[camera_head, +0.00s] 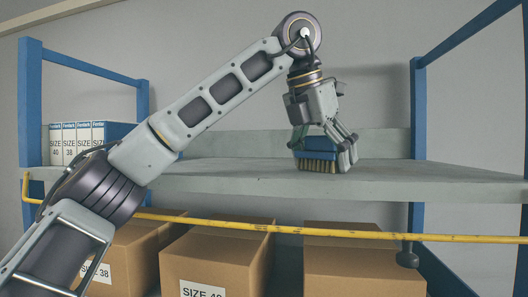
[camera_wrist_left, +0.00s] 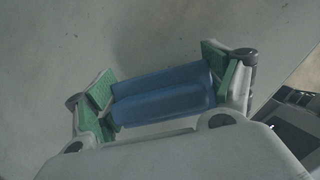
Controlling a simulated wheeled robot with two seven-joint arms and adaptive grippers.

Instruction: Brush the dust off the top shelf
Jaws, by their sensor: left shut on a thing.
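My left gripper (camera_head: 325,145) is shut on a blue brush (camera_head: 317,156) with tan bristles, holding it bristles down at the top shelf (camera_head: 240,178). The bristles look to be at or just above the grey shelf surface; I cannot tell if they touch. In the left wrist view the brush's blue body (camera_wrist_left: 165,95) sits between the two green-padded fingers (camera_wrist_left: 165,92). The bristles are hidden there. No dust can be made out on the shelf. My right gripper is not in view.
White and blue insole boxes (camera_head: 84,140) stand at the left end of the top shelf, partly behind my arm. Blue posts (camera_head: 418,110) frame the shelf. A yellow bar (camera_head: 300,230) runs along the front below it. Cardboard boxes (camera_head: 217,268) fill the lower level. The shelf's right part is clear.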

